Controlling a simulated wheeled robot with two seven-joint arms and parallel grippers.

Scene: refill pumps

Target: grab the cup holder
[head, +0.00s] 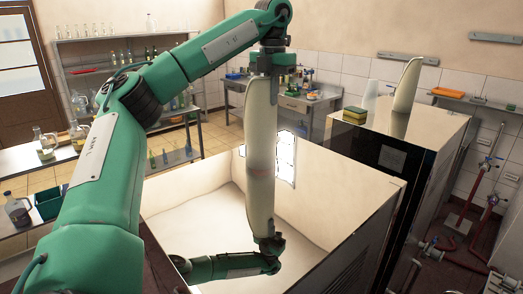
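A tall, cream, tapered piece (261,120), which I take to be the cup holder, stands upright on the mirror-like steel top (330,165) in the middle of the head view. Its reflection continues straight down below it. My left gripper (272,72) points down at the piece's upper end, at or just behind its tip. Whether the fingers touch or grip it cannot be made out. The green arm low in the steel top looks like a reflection of my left arm. My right gripper is not in view.
Another cream tapered piece (407,86) stands on the dark-fronted cabinet (440,125) at right, near a white cone (371,94) and a yellow-green sponge (355,115). Shelves with bottles (125,65) stand at the back left. Red pipes (462,210) are at far right.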

